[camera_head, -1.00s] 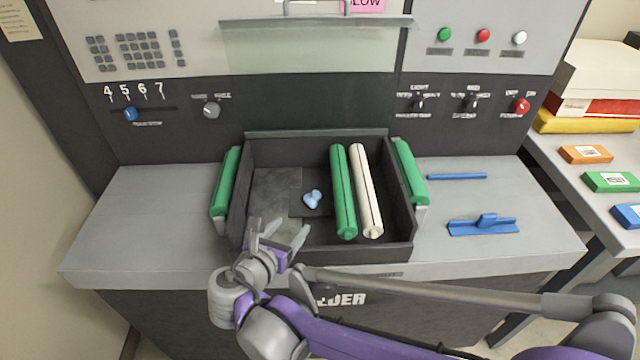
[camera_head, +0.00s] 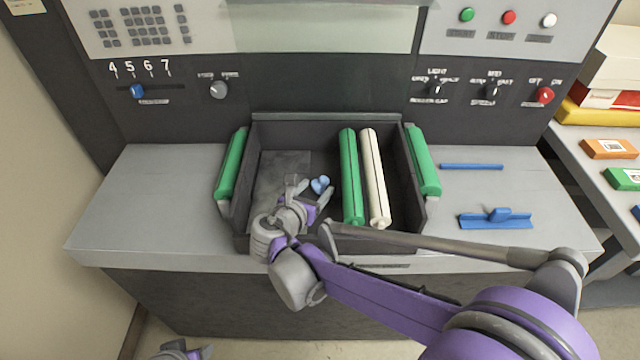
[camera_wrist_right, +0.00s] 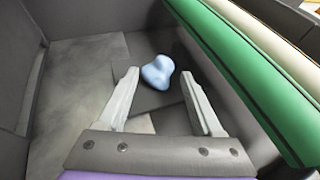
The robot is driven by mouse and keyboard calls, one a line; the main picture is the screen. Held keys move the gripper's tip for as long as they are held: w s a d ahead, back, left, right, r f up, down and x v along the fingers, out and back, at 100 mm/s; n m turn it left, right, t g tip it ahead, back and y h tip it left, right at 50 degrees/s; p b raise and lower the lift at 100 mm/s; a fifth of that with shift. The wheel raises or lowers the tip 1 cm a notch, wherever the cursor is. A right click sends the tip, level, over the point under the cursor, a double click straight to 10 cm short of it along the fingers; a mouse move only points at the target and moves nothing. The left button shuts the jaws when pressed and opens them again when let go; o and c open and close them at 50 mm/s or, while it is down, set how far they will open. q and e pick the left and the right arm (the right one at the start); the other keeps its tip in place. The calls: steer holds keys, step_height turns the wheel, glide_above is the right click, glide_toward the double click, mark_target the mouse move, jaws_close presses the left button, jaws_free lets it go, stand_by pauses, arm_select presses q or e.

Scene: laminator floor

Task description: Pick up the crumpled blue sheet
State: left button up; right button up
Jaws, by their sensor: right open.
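The crumpled blue sheet (camera_head: 320,184) is a small light-blue lump on the floor of the dark open tray (camera_head: 250,243). In the right wrist view the sheet (camera_wrist_right: 158,71) lies just beyond and between the fingertips, not gripped. My right gripper (camera_head: 312,190) is inside the tray, open and empty, and hides part of the tray floor. Its two fingers also show in the right wrist view (camera_wrist_right: 158,84). My left gripper (camera_head: 182,351) shows only in part at the bottom edge of the head view; its jaws are unclear.
A green roller (camera_head: 351,178) and a cream roller (camera_head: 374,178) lie in the tray, right of the sheet. Green handles (camera_head: 231,163) flank the tray. A blue rod (camera_head: 471,166) and blue tool (camera_head: 496,220) lie on the right counter. The left counter is clear.

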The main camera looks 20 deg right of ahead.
steer(key=shift+x, duration=1.05)
steer(key=shift+c, duration=0.2)
steer(key=c, duration=0.9)
